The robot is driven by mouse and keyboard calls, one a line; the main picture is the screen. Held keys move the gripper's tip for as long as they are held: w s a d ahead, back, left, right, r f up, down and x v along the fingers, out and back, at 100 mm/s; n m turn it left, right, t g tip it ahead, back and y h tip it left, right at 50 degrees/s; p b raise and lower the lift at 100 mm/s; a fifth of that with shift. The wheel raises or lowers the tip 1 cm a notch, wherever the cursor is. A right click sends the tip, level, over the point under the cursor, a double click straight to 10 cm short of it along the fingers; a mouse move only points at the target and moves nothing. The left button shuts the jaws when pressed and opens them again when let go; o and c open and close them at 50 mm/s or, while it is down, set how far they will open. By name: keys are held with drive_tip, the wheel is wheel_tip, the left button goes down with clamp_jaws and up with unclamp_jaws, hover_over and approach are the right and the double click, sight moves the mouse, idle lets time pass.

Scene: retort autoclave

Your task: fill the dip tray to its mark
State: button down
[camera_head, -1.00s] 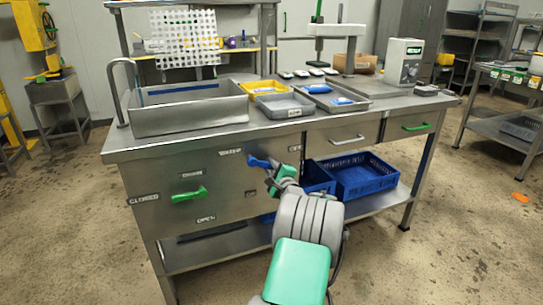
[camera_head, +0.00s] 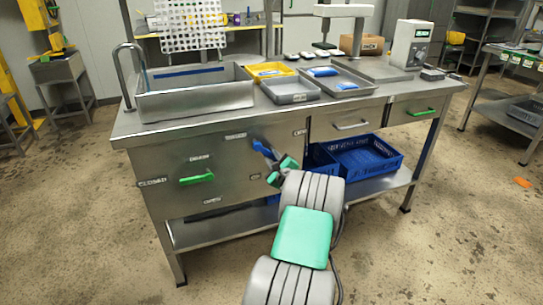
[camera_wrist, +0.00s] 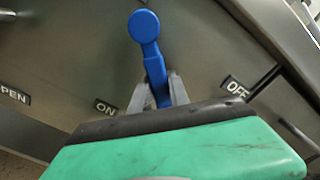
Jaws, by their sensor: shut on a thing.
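The dip tray appears to be the deep steel basin (camera_head: 195,101) at the bench's left end, with a tap (camera_head: 130,62) bending over it. A blue stripe (camera_head: 192,72) runs along its inner back wall. I cannot tell any water level. A blue lever (camera_head: 264,148) is on the bench front; its round pivot end (camera_wrist: 143,25) shows in the wrist view. My gripper (camera_head: 276,166) is shut on the lever's free end, and the fingers (camera_wrist: 158,92) flank it in the wrist view. The lever points between the ON label (camera_wrist: 105,106) and the OFF label (camera_wrist: 234,88).
A green handle (camera_head: 197,178) with CLOSED and OPEN labels sits left on the bench front. A yellow tray (camera_head: 270,70) and grey trays (camera_head: 290,97) stand right of the basin. The floor ahead is clear.

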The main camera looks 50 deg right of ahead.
sight(273, 156)
drive_tip(key=c, duration=1.2)
unclamp_jaws()
drive_tip(key=shift+c, duration=0.2)
drive_tip(key=p+v, duration=0.1)
drive_tip(key=v, duration=0.5)
drive_tip(key=shift+s+a+r, duration=0.1)
drive_tip(key=shift+s, duration=0.25)
drive_tip(key=shift+s+a, duration=0.35)
